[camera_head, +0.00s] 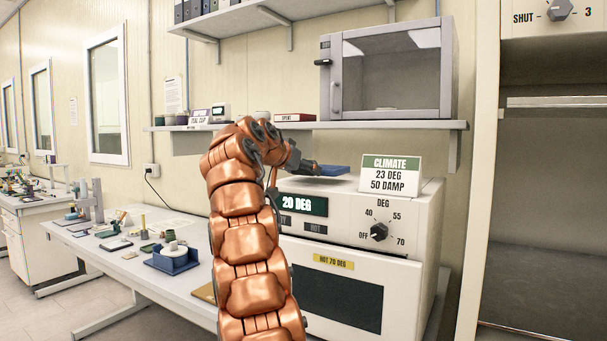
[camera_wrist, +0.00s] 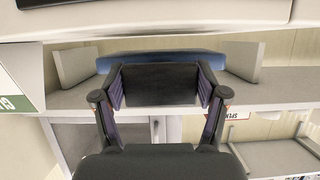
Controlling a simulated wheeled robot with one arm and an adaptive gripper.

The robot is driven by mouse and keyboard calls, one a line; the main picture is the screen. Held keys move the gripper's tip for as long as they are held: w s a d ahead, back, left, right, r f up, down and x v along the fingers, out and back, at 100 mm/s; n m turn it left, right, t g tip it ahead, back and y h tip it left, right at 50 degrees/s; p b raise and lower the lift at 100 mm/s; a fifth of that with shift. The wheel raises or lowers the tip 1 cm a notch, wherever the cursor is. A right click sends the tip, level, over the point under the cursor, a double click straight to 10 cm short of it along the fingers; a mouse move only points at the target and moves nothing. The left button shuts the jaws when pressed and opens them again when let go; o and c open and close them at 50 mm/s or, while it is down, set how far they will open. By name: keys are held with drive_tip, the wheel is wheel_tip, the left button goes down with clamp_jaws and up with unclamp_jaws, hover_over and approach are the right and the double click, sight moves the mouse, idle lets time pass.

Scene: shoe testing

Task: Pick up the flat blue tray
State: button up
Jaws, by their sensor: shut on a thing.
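The flat blue tray (camera_head: 334,170) is at the top of the white oven (camera_head: 350,235), left of the climate sign. It also shows in the wrist view as a blue strip (camera_wrist: 165,59) just beyond the fingers. My gripper (camera_head: 308,168) reaches in from the left and is shut on the tray's near edge. In the wrist view the dark fingers (camera_wrist: 160,84) cover part of the tray. I cannot tell whether the tray touches the oven top or is slightly above it.
A climate sign (camera_head: 391,176) stands close to the tray's right. A wall shelf (camera_head: 400,126) above holds a grey glass-fronted cabinet (camera_head: 388,70). A white bench (camera_head: 110,262) at left carries a blue holder (camera_head: 172,261) and small items. An open chamber (camera_head: 550,200) is at right.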

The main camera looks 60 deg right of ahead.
drive_tip(key=shift+r+p, duration=3.55)
drive_tip(key=shift+r, duration=0.2)
